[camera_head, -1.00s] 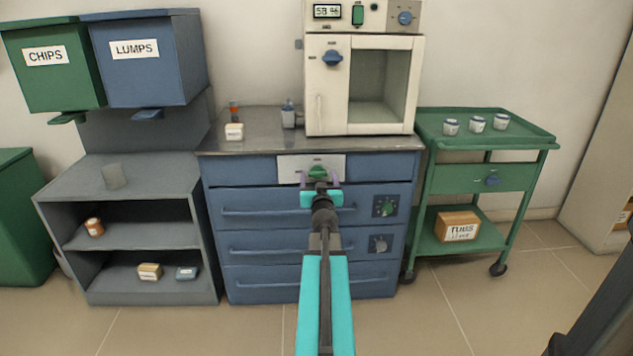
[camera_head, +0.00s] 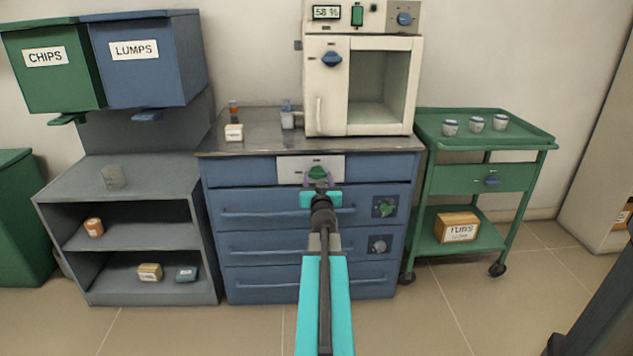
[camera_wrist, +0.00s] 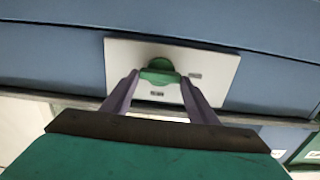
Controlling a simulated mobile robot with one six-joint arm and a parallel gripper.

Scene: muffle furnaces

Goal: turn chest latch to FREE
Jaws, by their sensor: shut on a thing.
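The blue chest (camera_head: 235,172) stands in the middle under a metal top. Its green latch (camera_head: 317,173) sits on a pale plate (camera_head: 290,164) on the top drawer front. In the wrist view the latch (camera_wrist: 159,71) is a round green knob with a raised grip on the plate (camera_wrist: 215,66). My gripper (camera_head: 318,181) is at the latch, and its purple fingers are shut on the knob's grip from both sides. In the wrist view my gripper (camera_wrist: 160,80) has one finger on each side of it. Small marks on the plate are too small to read.
A white furnace (camera_head: 327,100) stands on the chest top, with small containers to its left. A green trolley (camera_head: 480,180) stands to the right and a grey shelf (camera_head: 130,215) to the left. Floor in front is clear.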

